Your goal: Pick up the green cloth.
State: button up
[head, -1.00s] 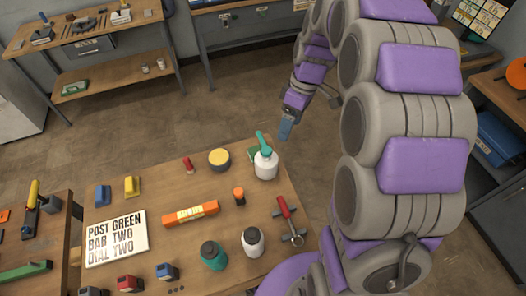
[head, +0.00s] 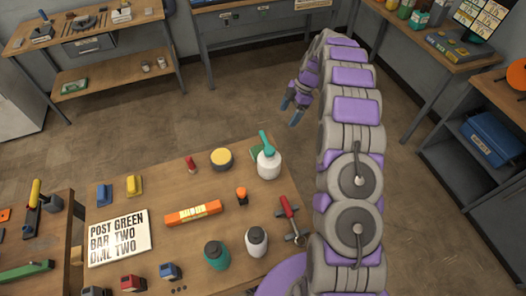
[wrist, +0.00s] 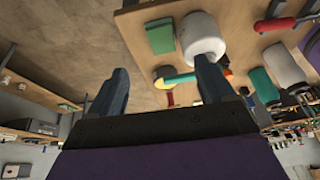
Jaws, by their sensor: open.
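A green folded piece (head: 256,153), which looks like the cloth, lies at the far right corner of the near wooden table, partly hidden behind a white bottle with a teal top (head: 268,165). In the wrist view the green piece (wrist: 160,36) is flat and rectangular beside the white bottle (wrist: 201,38). My gripper (head: 291,109) is open and empty, beyond the table's far edge and apart from the green piece. Its two blue fingers, with the gap between them (wrist: 158,84), show in the wrist view. Another green item (head: 74,87) lies on the far bench's lower shelf.
The near table (head: 150,190) also holds a yellow-topped round tin (head: 221,157), an orange level (head: 193,213), a sign (head: 118,237), jars and a red-handled tool (head: 288,208). Bare floor (head: 225,95) lies beyond it. Shelving with a blue case (head: 492,139) stands at right.

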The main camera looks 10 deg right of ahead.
jog(key=shift+n, duration=0.4)
jog(key=x, duration=0.4)
jog(key=b+x, duration=0.1)
jog(key=x, duration=0.4)
jog(key=w+x, duration=0.1)
jog(key=x, duration=0.3)
jog(key=shift+s+a+f, duration=0.1)
jog(key=shift+f, duration=0.2)
jog(key=shift+f+b, duration=0.3)
jog(key=shift+f, duration=0.1)
jog(key=f, duration=0.4)
jog(key=shift+s+a+b, duration=0.25)
jog(key=shift+s+b, duration=0.1)
jog(key=shift+s, duration=0.05)
jog(key=shift+a, duration=0.5)
jog(key=shift+c, duration=0.2)
jog(key=shift+d, duration=0.2)
jog(key=c, duration=0.8)
jog(key=shift+o, duration=0.2)
jog(key=shift+r, duration=0.1)
